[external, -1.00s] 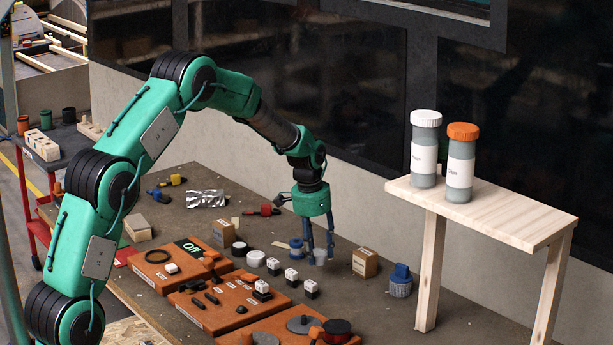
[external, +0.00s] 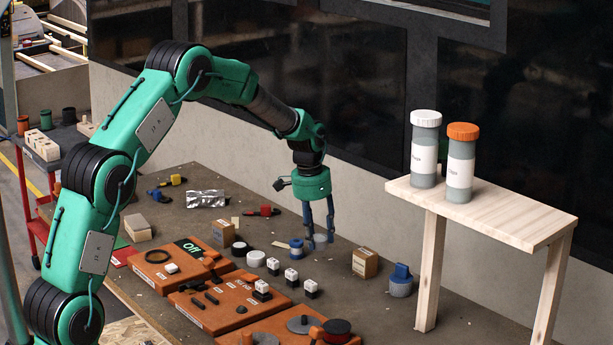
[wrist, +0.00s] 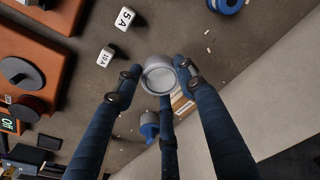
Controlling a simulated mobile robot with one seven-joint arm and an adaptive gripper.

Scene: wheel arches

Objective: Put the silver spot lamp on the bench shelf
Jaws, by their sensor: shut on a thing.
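The silver spot lamp (wrist: 158,77) is a small grey round cup with a pale lens, seen between the fingertips in the wrist view. My gripper (wrist: 156,84) is shut on it. In the external view my gripper (external: 319,239) points down and holds the lamp (external: 320,238) just above the workbench; the fingers partly hide the lamp. The bench shelf (external: 505,221) is a pale wooden stand on legs to the right, well above and apart from the gripper.
A white-capped bottle (external: 425,150) and an orange-capped bottle (external: 460,163) stand on the shelf's left part; its right part is bare. A cardboard box (external: 365,263) and a blue-topped jar (external: 401,281) stand between gripper and shelf. Orange trays (external: 215,307) lie at front left.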

